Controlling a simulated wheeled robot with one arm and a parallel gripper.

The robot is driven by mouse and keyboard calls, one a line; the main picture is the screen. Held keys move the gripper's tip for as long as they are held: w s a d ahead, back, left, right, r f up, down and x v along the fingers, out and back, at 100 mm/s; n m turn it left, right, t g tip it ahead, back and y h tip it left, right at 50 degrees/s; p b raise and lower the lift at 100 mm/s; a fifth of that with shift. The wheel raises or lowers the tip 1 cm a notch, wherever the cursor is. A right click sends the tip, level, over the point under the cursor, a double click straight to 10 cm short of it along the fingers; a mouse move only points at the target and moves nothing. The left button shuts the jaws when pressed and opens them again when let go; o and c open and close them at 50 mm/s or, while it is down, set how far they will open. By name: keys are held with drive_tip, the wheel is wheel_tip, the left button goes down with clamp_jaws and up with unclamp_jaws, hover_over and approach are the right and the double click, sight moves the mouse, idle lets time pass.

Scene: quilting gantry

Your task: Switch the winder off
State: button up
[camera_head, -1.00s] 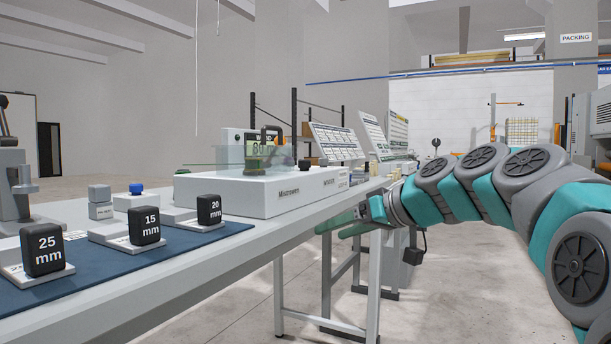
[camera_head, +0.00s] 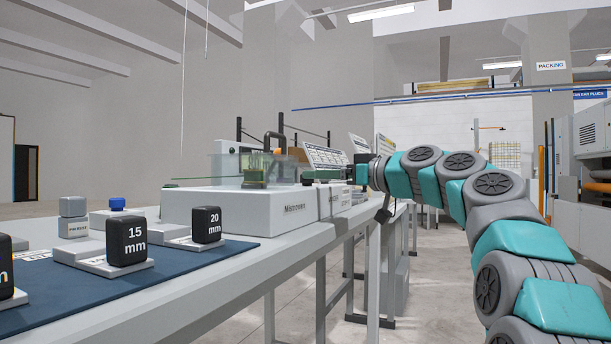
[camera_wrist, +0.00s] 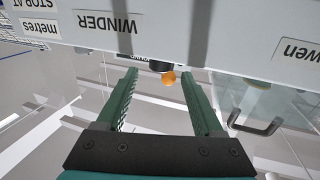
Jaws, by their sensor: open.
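In the wrist view, which is upside down, a white panel carries a WINDER label (camera_wrist: 108,22). In the head view my gripper (camera_head: 325,174) is at the right end of the long white machine box (camera_head: 240,212). The lever cannot be made out there.
A blue mat (camera_head: 150,272) on the bench holds black blocks marked 15 mm (camera_head: 127,236) and 20 mm (camera_head: 207,225). A glassy green plate (camera_head: 215,177) and a dark curved handle (camera_head: 274,142) stand on the machine box. The floor right of the bench is open.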

sight(307, 180)
drive_tip(key=x, duration=0.5)
drive_tip(key=shift+p, duration=0.35)
drive_tip(key=shift+s+d, duration=0.1)
drive_tip(key=shift+c, duration=0.4)
clamp_jaws()
